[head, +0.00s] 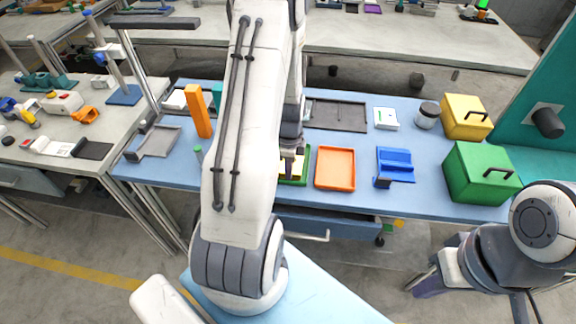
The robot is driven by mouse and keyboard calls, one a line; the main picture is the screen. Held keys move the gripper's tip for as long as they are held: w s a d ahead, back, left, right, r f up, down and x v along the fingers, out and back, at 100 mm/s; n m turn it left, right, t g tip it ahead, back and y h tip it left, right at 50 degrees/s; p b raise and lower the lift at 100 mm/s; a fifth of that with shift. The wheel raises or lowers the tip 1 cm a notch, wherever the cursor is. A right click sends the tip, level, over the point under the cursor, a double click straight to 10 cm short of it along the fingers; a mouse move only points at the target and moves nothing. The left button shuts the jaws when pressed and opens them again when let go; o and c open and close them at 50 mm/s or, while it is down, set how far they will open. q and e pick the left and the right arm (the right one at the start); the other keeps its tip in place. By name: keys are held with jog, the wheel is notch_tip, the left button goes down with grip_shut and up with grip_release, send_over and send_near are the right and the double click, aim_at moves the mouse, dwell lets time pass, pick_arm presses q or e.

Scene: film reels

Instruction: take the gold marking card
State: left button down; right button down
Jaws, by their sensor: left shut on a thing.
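A yellow card (299,166), which I take as the gold marking card, shows in a green tray (304,178) on the blue table. My left arm comes down across the middle of the view and hides the left part of the tray. My left gripper (290,158) is at the card, pointing down, and is shut on it. Its fingertips are small and partly hidden. My right arm is folded at the lower right, and I do not see its gripper.
An orange tray (335,168) and a blue holder (394,167) stand right of the green tray. A green box (480,172) and a yellow box (465,117) stand further right. An orange upright block (198,111) and a grey tray (155,142) are at the left.

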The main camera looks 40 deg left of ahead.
pick_arm(q)
jog(key=shift+r, duration=0.1)
dwell(0.3)
jog(key=shift+r, duration=0.4)
jog(key=r, duration=0.3)
jog(key=shift+w+d+r, duration=0.3)
jog(key=shift+w+r, duration=0.05)
jog(key=w+d+r+b, duration=0.1)
jog(key=w+d+r, duration=0.5)
jog(key=d, duration=0.2)
jog(key=shift+w+d+r, duration=0.25)
jog(key=shift+w+d, duration=0.05)
dwell(0.9)
